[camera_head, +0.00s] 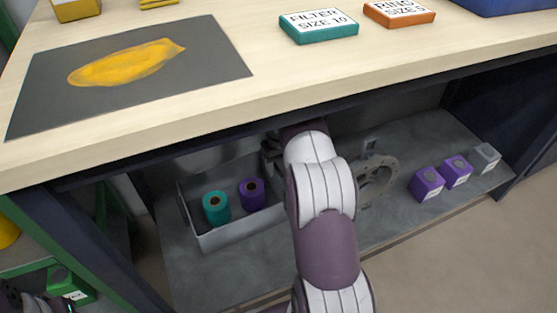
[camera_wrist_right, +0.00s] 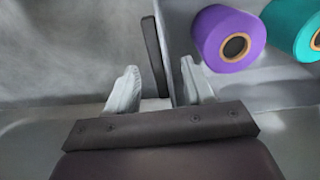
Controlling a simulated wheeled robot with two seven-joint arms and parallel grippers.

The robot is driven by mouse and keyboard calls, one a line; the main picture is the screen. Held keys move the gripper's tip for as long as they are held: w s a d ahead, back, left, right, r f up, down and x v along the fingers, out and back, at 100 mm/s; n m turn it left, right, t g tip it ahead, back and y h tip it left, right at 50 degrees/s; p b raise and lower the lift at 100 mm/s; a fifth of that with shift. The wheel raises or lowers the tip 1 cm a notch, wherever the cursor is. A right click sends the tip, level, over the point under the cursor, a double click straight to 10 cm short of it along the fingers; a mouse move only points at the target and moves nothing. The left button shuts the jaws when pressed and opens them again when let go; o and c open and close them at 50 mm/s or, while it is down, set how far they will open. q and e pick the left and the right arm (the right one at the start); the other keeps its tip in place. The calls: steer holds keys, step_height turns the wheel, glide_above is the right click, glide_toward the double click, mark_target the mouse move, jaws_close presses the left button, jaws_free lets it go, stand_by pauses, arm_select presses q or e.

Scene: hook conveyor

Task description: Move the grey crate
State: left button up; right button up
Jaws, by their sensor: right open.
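The grey crate (camera_head: 240,232) stands on the grey shelf under the table. It holds a teal spool (camera_head: 216,207) and a purple spool (camera_head: 252,193). My right gripper (camera_head: 270,154) is at the crate's right end, mostly hidden behind my own arm. In the right wrist view my right gripper (camera_wrist_right: 160,88) is open, with a dark upright strip at the crate's edge between its two fingers. The purple spool (camera_wrist_right: 229,39) and the teal spool (camera_wrist_right: 297,28) lie to the right of the fingers. Contact with the crate cannot be told. Part of my left arm shows at the bottom left corner.
The tabletop (camera_head: 200,115) overhangs the shelf. A grey ring-shaped part (camera_head: 376,180) and purple boxes (camera_head: 428,184) stand on the shelf to the right. A teal filter box (camera_head: 318,27) and an orange ring box (camera_head: 399,13) lie on top. A green box (camera_head: 68,285) is at lower left.

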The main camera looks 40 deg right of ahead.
mark_target(279, 176)
step_height(279, 176, down, 5)
steer(key=shift+f+b, duration=0.15)
steer(key=shift+b, duration=1)
jaws_close()
